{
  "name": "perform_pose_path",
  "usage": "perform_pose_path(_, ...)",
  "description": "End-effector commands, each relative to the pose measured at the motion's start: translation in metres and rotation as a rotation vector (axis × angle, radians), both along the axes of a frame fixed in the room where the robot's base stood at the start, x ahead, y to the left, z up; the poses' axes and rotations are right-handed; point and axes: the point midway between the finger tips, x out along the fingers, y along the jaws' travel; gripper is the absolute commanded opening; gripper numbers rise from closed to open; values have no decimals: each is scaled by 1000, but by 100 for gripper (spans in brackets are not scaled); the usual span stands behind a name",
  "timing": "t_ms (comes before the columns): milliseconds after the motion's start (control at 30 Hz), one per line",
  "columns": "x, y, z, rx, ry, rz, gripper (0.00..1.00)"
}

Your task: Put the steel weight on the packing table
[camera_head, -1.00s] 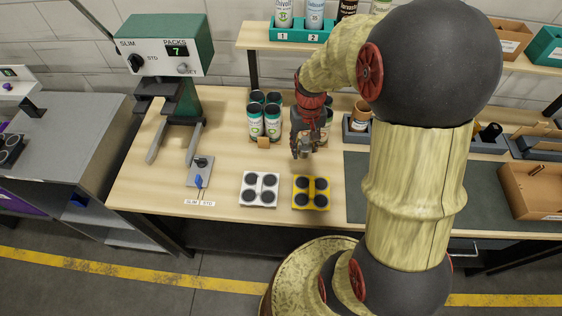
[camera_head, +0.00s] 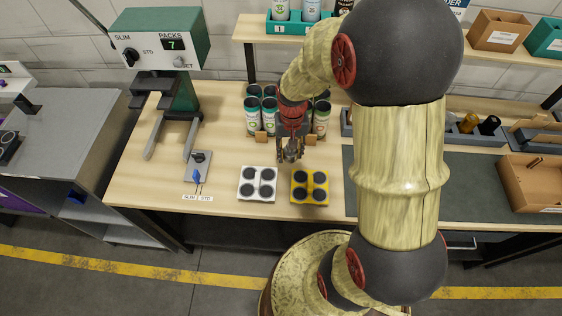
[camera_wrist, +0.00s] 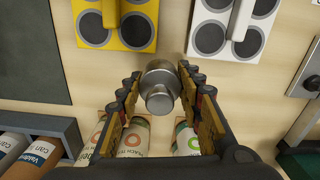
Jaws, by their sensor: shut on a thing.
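The steel weight (camera_wrist: 160,85) is a small shiny metal cylinder with a narrower knob, seen in the wrist view between the fingertips. My gripper (camera_wrist: 158,92) is shut on it. In the head view my gripper (camera_head: 291,155) is over the wooden packing table (camera_head: 225,150), just behind the white and yellow plates. The weight shows there as a small grey shape (camera_head: 292,155) at the fingertips. Whether it touches the table top or hangs a little above it, I cannot tell.
A white plate (camera_head: 257,184) and a yellow plate (camera_head: 310,186) with dark round pads lie in front. Several cans (camera_head: 252,117) stand behind my gripper. A machine with lever (camera_head: 160,50) stands left; a dark mat (camera_head: 480,180) and cardboard box (camera_head: 530,185) lie right.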

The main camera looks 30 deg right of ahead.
Motion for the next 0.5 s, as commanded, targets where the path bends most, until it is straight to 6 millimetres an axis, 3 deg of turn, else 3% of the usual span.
perform_pose_path(100,11,10,-17,0,0,3,0)
perform_pose_path(500,24,22,-44,0,0,1,0)
